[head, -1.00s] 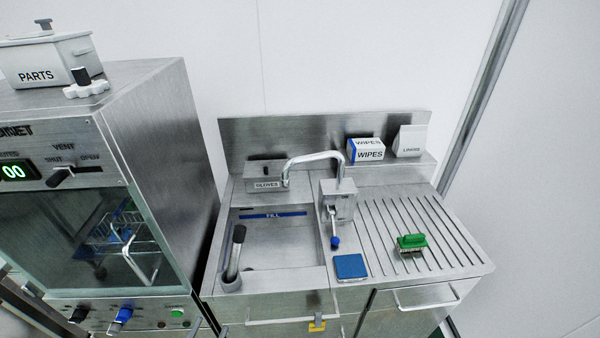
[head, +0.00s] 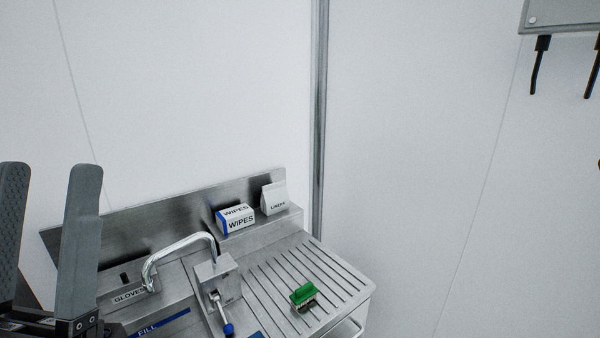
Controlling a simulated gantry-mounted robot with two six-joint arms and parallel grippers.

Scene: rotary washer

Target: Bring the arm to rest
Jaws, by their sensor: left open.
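My left gripper (head: 48,240) stands at the left edge of the head view with its two dark grey fingers pointing up. The fingers are apart with nothing between them, so it is open and empty. It is in front of the left part of the sink unit and hides some of the basin and backsplash. My right gripper is not in view.
The sink unit has a curved faucet (head: 178,250), a blue-tipped lever (head: 228,328) and a ribbed drainboard (head: 338,285) holding a green brush (head: 303,294). A WIPES box (head: 236,220) and a LINERS box (head: 274,198) stand on the back ledge.

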